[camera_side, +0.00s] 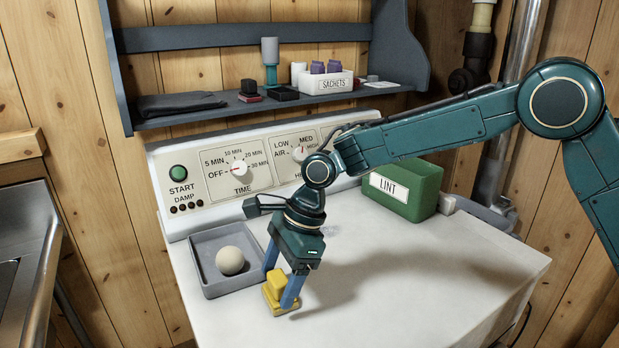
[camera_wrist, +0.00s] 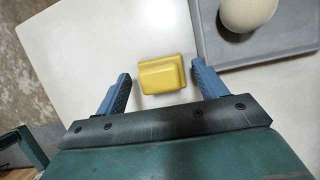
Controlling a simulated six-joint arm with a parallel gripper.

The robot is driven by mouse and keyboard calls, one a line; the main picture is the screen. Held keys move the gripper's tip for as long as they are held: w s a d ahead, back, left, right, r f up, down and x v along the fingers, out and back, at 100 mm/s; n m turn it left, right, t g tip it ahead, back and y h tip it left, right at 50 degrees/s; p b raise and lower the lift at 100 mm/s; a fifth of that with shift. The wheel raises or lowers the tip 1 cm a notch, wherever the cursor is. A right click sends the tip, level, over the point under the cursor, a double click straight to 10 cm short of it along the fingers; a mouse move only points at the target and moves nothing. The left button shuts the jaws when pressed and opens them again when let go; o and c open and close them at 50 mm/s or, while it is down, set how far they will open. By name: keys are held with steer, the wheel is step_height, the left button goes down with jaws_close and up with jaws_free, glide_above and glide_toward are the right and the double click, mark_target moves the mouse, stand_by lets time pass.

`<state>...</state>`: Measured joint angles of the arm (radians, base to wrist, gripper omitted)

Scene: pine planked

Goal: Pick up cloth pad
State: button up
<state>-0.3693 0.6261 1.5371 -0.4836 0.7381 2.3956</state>
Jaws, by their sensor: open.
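A yellow stepped block (camera_side: 274,296), perhaps the cloth pad, rests on the white machine top near its front left edge. It also shows in the wrist view (camera_wrist: 161,74), between my fingers with a gap on each side. My gripper (camera_side: 281,287) is open and points down over it, one blue finger on either side. In the wrist view my open gripper (camera_wrist: 161,78) shows both fingers apart from the block. A dark folded cloth (camera_side: 180,103) lies on the shelf at the upper left, far from my gripper. I cannot tell for sure which one is called the pad.
A grey tray (camera_side: 207,279) holding a pale ball (camera_side: 230,261) sits close beside my gripper. A green LINT box (camera_side: 403,190) stands at the back right. The control panel (camera_side: 215,168) rises behind. The right part of the top (camera_side: 440,270) is clear.

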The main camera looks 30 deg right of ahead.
mark_target(274, 278)
steer(key=shift+x, duration=1.3)
steer(key=c, duration=0.7)
steer(key=shift+c, duration=0.2)
steer(key=shift+r, duration=0.2)
step_height(274, 278, up, 10)
steer(key=shift+f, duration=0.15)
